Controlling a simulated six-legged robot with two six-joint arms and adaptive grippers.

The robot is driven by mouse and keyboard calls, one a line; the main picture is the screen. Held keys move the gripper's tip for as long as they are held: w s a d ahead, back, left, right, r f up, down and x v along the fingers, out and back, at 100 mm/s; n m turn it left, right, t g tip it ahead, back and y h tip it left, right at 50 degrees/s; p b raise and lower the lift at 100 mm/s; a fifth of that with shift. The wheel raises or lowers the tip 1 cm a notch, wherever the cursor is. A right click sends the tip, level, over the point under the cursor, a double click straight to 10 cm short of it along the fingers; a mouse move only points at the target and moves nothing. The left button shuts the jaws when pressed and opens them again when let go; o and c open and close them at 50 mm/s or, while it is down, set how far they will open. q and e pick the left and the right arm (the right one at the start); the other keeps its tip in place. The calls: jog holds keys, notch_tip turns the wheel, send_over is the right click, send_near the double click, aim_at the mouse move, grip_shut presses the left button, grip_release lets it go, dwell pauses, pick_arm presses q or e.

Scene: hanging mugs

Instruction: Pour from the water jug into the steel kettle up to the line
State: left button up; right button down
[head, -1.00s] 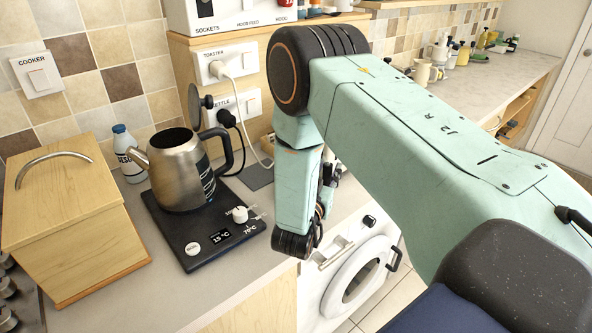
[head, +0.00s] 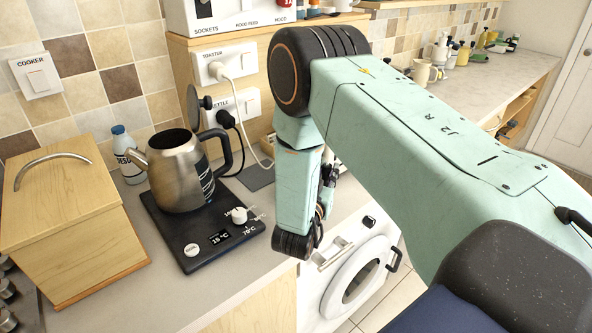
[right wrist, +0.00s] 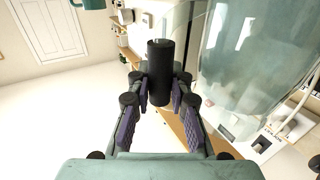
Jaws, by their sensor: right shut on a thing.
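The steel kettle (head: 178,178) stands upright on its black base on the worktop in the head view. Its top is open and its spout points left. The clear water jug (right wrist: 258,65) fills the right side of the right wrist view; its water level cannot be made out. My right gripper (right wrist: 160,92) is shut on the jug's black handle (right wrist: 160,68). In the head view, my right gripper (head: 328,190) is mostly hidden by my forearm, to the right of the kettle, and the jug is hidden. My left gripper is in neither view.
A wooden bread bin (head: 65,220) stands left of the kettle, with a white bottle (head: 128,158) behind. The kettle's base (head: 205,240) has a display and knob. Sockets with a plugged cord (head: 236,122) are behind. A washing machine (head: 355,280) is below the worktop.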

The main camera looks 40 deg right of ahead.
jog(key=shift+w+r, duration=0.1)
jog(key=shift+r, duration=0.1)
jog(key=shift+r, duration=0.2)
jog(key=shift+r+p, duration=2.1)
jog(key=shift+r, duration=0.15)
jog(key=shift+f, duration=0.1)
